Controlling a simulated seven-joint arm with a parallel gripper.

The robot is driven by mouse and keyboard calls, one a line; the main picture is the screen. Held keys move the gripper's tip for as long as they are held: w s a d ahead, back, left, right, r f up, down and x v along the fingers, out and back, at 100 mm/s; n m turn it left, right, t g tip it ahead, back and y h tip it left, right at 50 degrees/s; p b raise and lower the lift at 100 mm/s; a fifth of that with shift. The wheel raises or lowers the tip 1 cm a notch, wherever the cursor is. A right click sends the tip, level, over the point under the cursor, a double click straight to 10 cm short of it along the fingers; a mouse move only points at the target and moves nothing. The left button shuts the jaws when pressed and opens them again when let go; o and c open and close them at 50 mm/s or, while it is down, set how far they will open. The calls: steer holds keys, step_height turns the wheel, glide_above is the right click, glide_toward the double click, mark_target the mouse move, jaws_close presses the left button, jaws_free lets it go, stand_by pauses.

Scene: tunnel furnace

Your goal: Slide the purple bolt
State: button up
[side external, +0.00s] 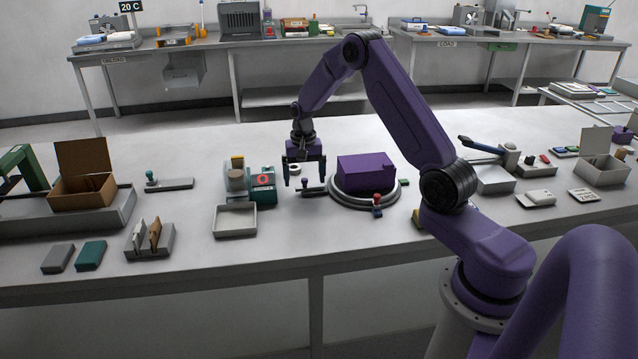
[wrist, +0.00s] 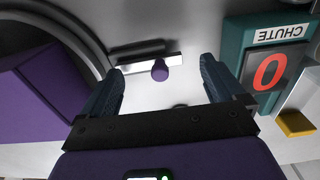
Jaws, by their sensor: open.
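The purple bolt's round knob (wrist: 160,71) shows in the wrist view, on a pale metal strip near a dark bar. It lies between my two fingertips in the picture, with a gap on each side. In the side view the small bolt fixture (side external: 313,189) sits on the table just left of the round turntable, partly behind my fingers. My gripper (side external: 305,175) is open, pointing down over this fixture, and it also shows open in the wrist view (wrist: 161,72). Nothing is held. I cannot tell the exact height of the fingertips above the knob.
A purple block (side external: 366,171) stands on the round turntable (side external: 340,197) to the right. A teal box (side external: 263,184) marked CHUTE with a red 0 stands close on the left. A red-knobbed post (side external: 377,203) is at the turntable's front. An empty tray (side external: 235,220) lies front left.

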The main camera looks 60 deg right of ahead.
mark_target(305, 179)
steer(key=shift+r, duration=3.5)
steer(key=shift+o, duration=0.4)
steer(key=shift+s+d+r, duration=0.15)
steer(key=shift+d+r, duration=0.05)
steer(key=shift+d, duration=0.1)
steer(key=s+d+r+m+t+y, duration=0.3)
steer(key=s+d+r+m, duration=1.6)
steer(key=s, duration=0.4)
steer(key=w+a+f+n, duration=0.1)
steer(key=w+f, duration=0.2)
steer(key=f, duration=0.5)
steer(key=shift+a, duration=0.3)
